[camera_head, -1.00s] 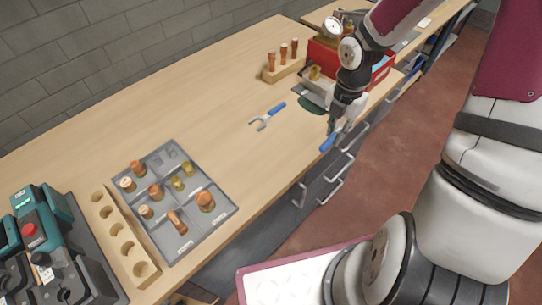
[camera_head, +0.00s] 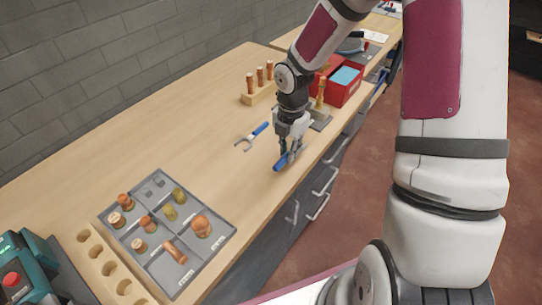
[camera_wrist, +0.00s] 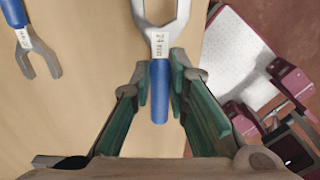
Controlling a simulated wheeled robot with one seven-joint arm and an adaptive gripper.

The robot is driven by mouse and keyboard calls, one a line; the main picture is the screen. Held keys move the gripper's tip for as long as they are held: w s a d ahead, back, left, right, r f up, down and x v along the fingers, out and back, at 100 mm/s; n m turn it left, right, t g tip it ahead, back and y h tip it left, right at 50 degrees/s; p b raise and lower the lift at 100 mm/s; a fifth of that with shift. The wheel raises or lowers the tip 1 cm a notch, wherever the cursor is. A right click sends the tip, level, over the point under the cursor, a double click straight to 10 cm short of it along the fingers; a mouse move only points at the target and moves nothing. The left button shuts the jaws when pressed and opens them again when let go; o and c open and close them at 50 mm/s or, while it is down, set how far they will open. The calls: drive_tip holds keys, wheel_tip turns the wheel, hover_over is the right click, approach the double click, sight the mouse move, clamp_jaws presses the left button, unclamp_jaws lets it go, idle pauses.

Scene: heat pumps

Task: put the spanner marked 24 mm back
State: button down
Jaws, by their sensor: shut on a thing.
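My gripper (camera_head: 289,152) is shut on the blue handle of the spanner marked 24 mm (camera_wrist: 159,88). In the wrist view the "24 mm" label and grey open jaw point up, away from the gripper. In the head view the spanner's blue handle (camera_head: 281,164) shows below the fingers, near the bench's front edge; the fingers hide the rest. Whether it touches the bench I cannot tell. A second blue-handled spanner (camera_head: 252,136) lies on the bench to the left; it also shows in the wrist view (camera_wrist: 38,52), its label unreadable.
A grey divided tray (camera_head: 225,241) with several copper and brass fittings lies at front left. A wooden block (camera_head: 259,97) with copper pieces and a red box (camera_head: 345,95) stand behind the gripper. A grey plate (camera_head: 322,119) is partly hidden. Bare bench (camera_head: 185,130) lies left.

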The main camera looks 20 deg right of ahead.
sight(271, 163)
drive_tip(key=w+a, duration=0.3)
drive_tip(key=a, duration=0.1)
drive_tip(key=shift+f, duration=0.25)
drive_tip(key=shift+f+p, duration=0.3)
drive_tip(key=shift+f, duration=1.45)
drive_tip(key=shift+f, duration=0.1)
drive_tip(key=c, duration=1.5)
unclamp_jaws()
drive_tip(key=shift+c, duration=0.2)
